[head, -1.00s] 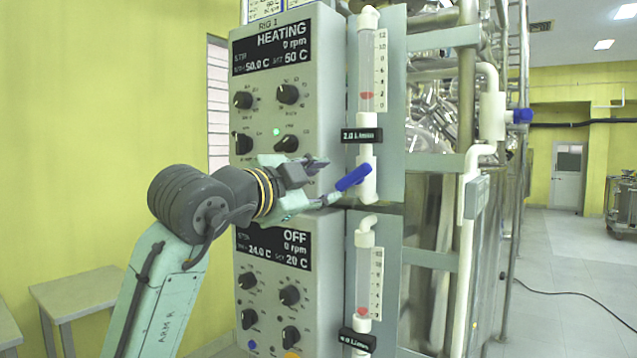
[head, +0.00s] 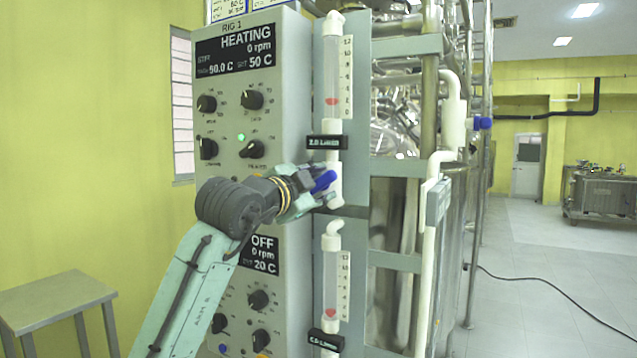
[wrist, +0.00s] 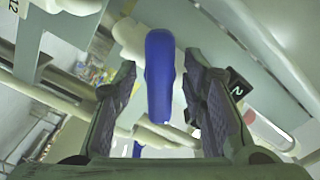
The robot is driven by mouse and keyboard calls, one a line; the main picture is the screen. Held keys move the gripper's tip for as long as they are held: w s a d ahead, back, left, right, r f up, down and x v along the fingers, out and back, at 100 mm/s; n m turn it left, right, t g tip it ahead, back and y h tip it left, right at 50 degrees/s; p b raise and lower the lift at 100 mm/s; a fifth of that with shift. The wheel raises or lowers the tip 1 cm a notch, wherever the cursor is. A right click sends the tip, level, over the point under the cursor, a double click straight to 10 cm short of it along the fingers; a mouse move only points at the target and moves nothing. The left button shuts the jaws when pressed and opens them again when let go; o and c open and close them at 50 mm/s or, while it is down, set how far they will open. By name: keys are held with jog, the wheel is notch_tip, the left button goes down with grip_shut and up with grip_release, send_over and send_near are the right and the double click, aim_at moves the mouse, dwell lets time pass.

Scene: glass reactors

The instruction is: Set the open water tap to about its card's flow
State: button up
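The upper tap's blue handle (head: 324,181) sits at the foot of the upper flow tube (head: 332,80), tilted down to the left in the head view. The blue handle (wrist: 160,75) stands upright between my fingers in the wrist view. My gripper (wrist: 160,108) is open around it, with gaps on both sides. In the head view my gripper (head: 312,190) reaches the handle from the left. The upper card (head: 327,142) appears to read 2.0 L/min. The tube's red float (head: 331,101) sits low, near the lower marks.
A lower flow tube (head: 331,285) has its own red float and card (head: 325,341). The grey control cabinet (head: 290,130) with knobs stands close behind my gripper. White pipes (head: 430,200) and steel frames stand to the right. A stool (head: 60,295) is at lower left.

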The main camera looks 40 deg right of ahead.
jog(key=shift+c, duration=0.3)
grip_shut()
jog(key=shift+n+p, duration=0.35)
jog(key=shift+n, duration=0.95)
jog(key=shift+o, duration=0.3)
grip_release()
jog(key=v, duration=1.2)
